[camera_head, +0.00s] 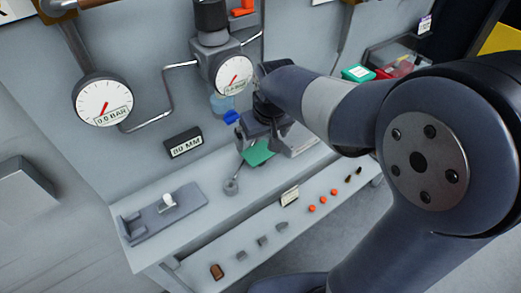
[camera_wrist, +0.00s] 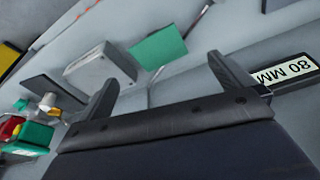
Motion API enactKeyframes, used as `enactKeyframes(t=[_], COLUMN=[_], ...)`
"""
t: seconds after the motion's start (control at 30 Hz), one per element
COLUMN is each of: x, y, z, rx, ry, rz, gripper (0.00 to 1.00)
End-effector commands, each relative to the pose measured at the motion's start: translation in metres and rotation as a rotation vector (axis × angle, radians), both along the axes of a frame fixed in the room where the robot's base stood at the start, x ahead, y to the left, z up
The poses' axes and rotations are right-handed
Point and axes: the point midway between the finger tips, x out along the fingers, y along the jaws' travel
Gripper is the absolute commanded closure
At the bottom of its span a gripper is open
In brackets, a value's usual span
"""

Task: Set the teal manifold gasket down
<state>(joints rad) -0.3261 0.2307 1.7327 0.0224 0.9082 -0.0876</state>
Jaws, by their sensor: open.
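The teal manifold gasket (camera_head: 258,153) is a flat teal sheet at the workbench (camera_head: 215,212), just below my gripper (camera_head: 262,136) in the head view. The arm and gripper hide some of its surroundings there. In the wrist view the gasket (camera_wrist: 158,47) lies beyond my gripper's fingertips (camera_wrist: 168,84), beside a light grey block (camera_wrist: 100,64). The two fingers are spread wide, with nothing held between them. Whether the gasket lies fully flat on the bench is hard to tell.
A sign reading 80 MM (camera_head: 184,143) stands left of the gripper. Two pressure gauges (camera_head: 102,101) and piping are on the wall behind. A grey fixture (camera_head: 165,212) sits at the bench's left. Several small parts line the front ledge (camera_head: 255,246). A teal box (camera_head: 357,73) is back right.

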Motion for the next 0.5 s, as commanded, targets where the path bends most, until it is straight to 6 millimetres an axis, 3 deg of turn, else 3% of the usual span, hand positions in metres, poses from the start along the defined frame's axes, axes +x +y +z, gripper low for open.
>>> enactKeyframes(t=[0.1, 0.5], x=[0.004, 0.019], y=[0.001, 0.003], z=[-0.017, -0.046], rx=[0.0, 0.0], ry=[0.004, 0.005], rz=[-0.002, -0.004], gripper=[0.0, 0.0])
